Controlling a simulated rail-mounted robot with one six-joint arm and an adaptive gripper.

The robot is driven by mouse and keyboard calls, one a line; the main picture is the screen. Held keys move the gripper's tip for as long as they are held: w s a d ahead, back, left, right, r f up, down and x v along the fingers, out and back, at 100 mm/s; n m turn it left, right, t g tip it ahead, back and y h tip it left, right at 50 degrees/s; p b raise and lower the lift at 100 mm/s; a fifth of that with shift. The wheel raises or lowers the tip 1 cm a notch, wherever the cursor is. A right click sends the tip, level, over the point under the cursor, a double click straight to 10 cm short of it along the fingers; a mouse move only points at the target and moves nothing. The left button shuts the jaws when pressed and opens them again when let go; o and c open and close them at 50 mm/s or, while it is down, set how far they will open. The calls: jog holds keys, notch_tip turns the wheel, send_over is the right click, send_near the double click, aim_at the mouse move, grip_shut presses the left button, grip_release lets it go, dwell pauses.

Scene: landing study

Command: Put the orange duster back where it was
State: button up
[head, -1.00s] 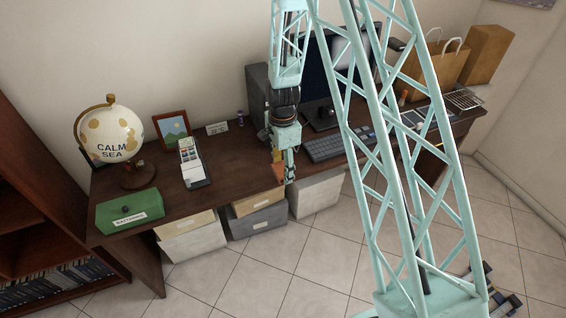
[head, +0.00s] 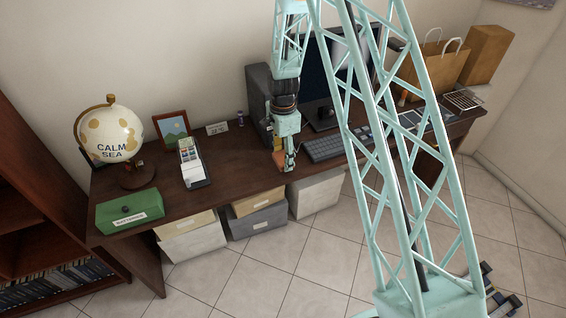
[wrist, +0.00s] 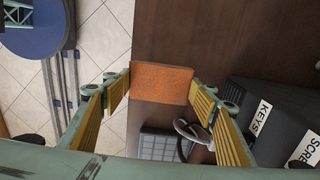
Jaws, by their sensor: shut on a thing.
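The orange duster (wrist: 160,83) is a small rough-faced block between my fingertips in the wrist view. My gripper (wrist: 161,86) is shut on it, with a yellow-padded finger at each end. In the head view my gripper (head: 285,167) is low over the front part of the dark brown desk (head: 235,165), left of the keyboard. Only a small orange-brown patch of the duster shows there. I cannot tell whether the duster touches the desk top. No marked place for the duster can be made out.
A keyboard (head: 323,148) and monitor stand right of my gripper. A card reader-like device (head: 192,165), green box (head: 130,210) and globe (head: 112,135) are at left. The wrist view shows a black box labelled KEYS (wrist: 262,105). Desk between device and gripper is clear.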

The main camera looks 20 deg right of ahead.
aim_at(283, 157)
jog(key=shift+w+d+f, duration=0.1)
jog(key=shift+w+f, duration=0.1)
jog(key=shift+w, duration=0.1)
jog(key=shift+f, duration=1.6)
jog(key=shift+f, duration=0.15)
jog(key=o, duration=0.9)
jog(key=shift+r, duration=0.25)
notch_tip(283, 157, up, 11)
jog(key=shift+f, duration=0.15)
jog(key=shift+r, duration=0.55)
